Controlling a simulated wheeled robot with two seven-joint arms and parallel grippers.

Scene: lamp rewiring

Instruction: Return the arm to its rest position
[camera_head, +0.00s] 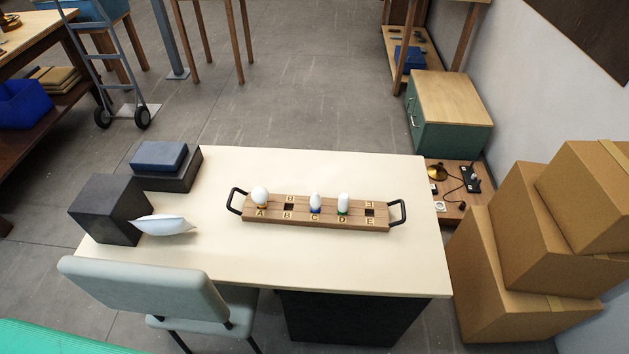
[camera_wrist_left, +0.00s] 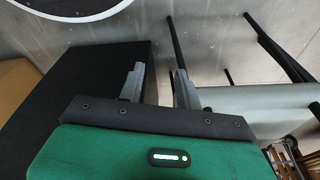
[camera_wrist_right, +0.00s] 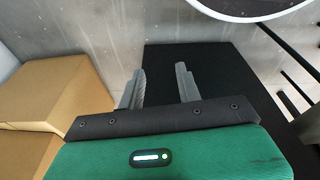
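My left gripper (camera_wrist_left: 158,88) shows in the left wrist view with its two fingers apart and nothing between them. My right gripper (camera_wrist_right: 160,88) shows in the right wrist view, also with fingers apart and empty. Neither gripper shows in the head view. Both are apart from the table objects. In the head view a wooden tray (camera_head: 279,222) with black handles lies on the cream table (camera_head: 330,267). White bulbs stand in the tray at A (camera_head: 260,195), C (camera_head: 315,202) and D (camera_head: 343,203). The openings at B and E look empty.
A grey chair (camera_head: 145,290) stands at the table's front left. Dark boxes (camera_head: 107,208) and a white pillow-like thing (camera_head: 163,225) lie on the table's left. Cardboard boxes (camera_head: 495,275) are stacked at the right. A green cabinet (camera_head: 447,135) stands behind. The table's front right is clear.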

